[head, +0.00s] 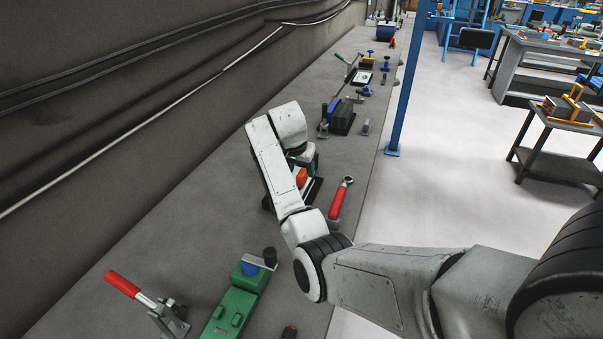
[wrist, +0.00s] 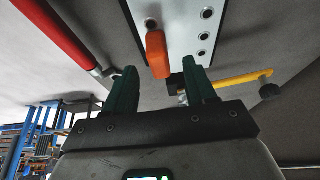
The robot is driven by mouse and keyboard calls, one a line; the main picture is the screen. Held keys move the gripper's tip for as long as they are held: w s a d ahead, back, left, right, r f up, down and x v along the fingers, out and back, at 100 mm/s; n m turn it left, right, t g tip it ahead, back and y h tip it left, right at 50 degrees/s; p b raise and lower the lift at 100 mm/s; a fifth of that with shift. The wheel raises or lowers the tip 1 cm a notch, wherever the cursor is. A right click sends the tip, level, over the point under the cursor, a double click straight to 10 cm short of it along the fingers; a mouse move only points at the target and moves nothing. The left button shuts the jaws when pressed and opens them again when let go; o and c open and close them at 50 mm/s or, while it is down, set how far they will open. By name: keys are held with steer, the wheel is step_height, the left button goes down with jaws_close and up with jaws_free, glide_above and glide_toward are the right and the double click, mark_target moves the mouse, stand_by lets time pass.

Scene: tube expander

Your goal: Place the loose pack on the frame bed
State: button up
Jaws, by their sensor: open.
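In the wrist view my gripper (wrist: 160,66) is open, with its two dark green fingers apart. An orange block (wrist: 157,54) lies beyond and between the fingertips, with no visible contact. It sits against a pale plate with round holes (wrist: 190,30). In the head view the orange block (head: 301,177) shows beside my wrist, which hides much of the plate and its dark base. I cannot tell for certain which thing is the loose pack or which is the frame bed. A dark block (head: 342,120) stands farther along the bench, apart from my gripper.
A red-handled tool (head: 341,198) lies right of my wrist. A green device (head: 232,302) and a red-handled clamp (head: 135,290) are at the near end of the grey bench (head: 190,235). A yellow handle (wrist: 245,79) is right of the fingers. A blue post (head: 406,85) stands beyond the bench edge.

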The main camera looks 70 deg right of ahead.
steer(key=v, duration=0.9)
steer(key=shift+b, duration=0.35)
